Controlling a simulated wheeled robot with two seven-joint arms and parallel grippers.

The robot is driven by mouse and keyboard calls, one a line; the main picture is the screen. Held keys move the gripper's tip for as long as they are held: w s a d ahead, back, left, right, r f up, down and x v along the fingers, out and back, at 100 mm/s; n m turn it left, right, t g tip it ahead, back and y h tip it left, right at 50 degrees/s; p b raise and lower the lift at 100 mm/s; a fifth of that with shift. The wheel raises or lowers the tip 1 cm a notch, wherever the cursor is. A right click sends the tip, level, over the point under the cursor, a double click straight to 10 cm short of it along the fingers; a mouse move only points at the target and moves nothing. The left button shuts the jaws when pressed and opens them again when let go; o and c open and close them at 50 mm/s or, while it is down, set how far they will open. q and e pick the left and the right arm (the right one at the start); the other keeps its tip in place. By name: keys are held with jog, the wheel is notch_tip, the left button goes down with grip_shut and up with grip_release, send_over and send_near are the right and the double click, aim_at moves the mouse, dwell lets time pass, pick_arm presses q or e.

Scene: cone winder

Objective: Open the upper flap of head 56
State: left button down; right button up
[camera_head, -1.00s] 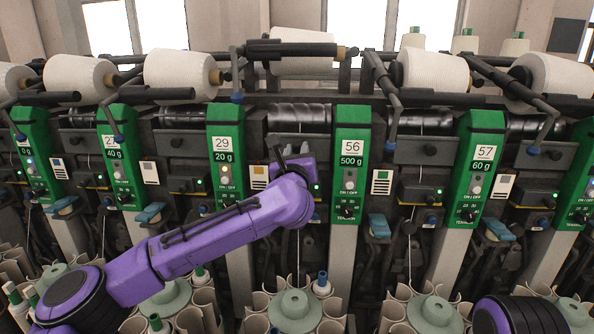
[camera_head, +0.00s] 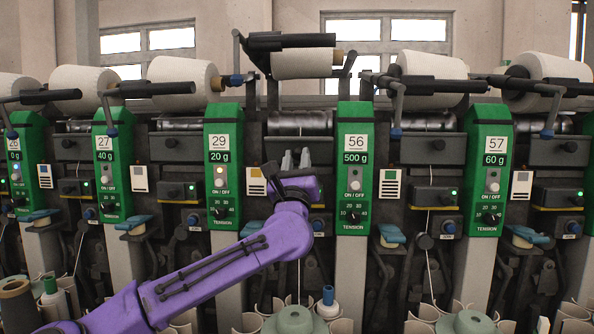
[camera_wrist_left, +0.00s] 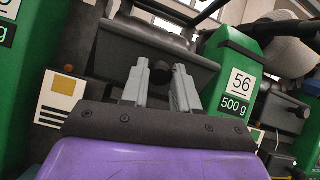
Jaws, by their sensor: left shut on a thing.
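Head 56 has a green panel (camera_head: 356,165) marked 56 and 500 g, which also shows in the left wrist view (camera_wrist_left: 238,85). Its dark upper flap (camera_head: 323,153) lies just left of that panel, below the roller. In the left wrist view the flap (camera_wrist_left: 118,47) fills the area beyond my fingers. My left gripper (camera_head: 296,158) is in front of the flap. Its grey fingers (camera_wrist_left: 160,84) are closed at the flap's dark round knob (camera_wrist_left: 183,74), which they partly hide. My purple wrist covers the lower part of the head. My right gripper is out of view.
Green panels of head 29 (camera_head: 220,165) and head 57 (camera_head: 489,170) stand on either side. A raised white cone (camera_head: 302,65) is above head 56. Below are a green cone holder (camera_head: 295,321) and a blue-topped tube (camera_head: 328,300).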

pick_arm(q)
jog(key=shift+a, duration=0.1)
jog(key=c, duration=1.1)
grip_release()
jog(key=shift+o, duration=1.3)
jog(key=shift+w+f, duration=0.1)
jog(key=shift+w, duration=0.15)
jog(key=shift+s, duration=0.15)
jog(key=b+v, duration=0.3)
jog(key=v, duration=0.7)
jog(key=shift+f, duration=0.2)
jog(key=shift+s, duration=0.1)
jog(key=shift+c, duration=0.2)
